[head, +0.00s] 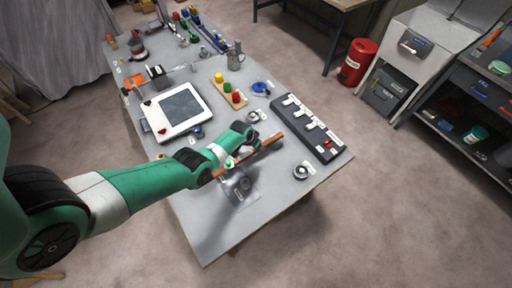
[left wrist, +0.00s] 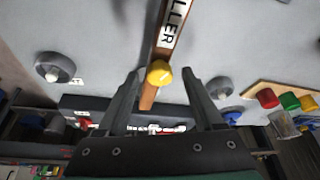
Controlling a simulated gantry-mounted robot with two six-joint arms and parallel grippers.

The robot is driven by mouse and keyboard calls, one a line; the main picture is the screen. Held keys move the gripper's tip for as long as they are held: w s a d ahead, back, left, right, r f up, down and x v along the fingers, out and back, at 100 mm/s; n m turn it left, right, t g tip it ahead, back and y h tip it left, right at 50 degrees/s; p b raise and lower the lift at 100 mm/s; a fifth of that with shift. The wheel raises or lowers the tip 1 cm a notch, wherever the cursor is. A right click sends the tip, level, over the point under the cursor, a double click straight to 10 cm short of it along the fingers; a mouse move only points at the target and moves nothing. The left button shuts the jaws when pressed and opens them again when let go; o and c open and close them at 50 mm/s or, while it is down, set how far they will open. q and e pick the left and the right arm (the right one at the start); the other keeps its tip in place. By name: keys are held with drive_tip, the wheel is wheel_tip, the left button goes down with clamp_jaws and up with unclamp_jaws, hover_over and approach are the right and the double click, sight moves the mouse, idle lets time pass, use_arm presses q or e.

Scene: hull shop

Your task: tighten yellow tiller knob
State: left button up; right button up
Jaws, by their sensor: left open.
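The yellow tiller knob (left wrist: 158,73) is a round ball on the brown wooden tiller (left wrist: 149,97), close to its label reading "TILLER" in the left wrist view. In the head view the tiller (head: 267,145) lies slanted above the near part of the grey table; the knob is hidden there by my gripper. My left gripper (left wrist: 161,71) is open, with one finger on each side of the knob and visible gaps between. The left gripper (head: 243,141) also shows over the tiller in the head view. My right gripper is not in view.
On the table (head: 215,230) are a dark slotted rack (head: 308,128), a white framed panel (head: 152,122), a wooden strip (head: 220,89) with coloured caps, and a round grey disc (head: 301,172). A metal jug (head: 235,58) stands farther back. The near table corner is clear.

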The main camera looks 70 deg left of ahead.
use_arm(q)
clamp_jaws()
idle(0.3)
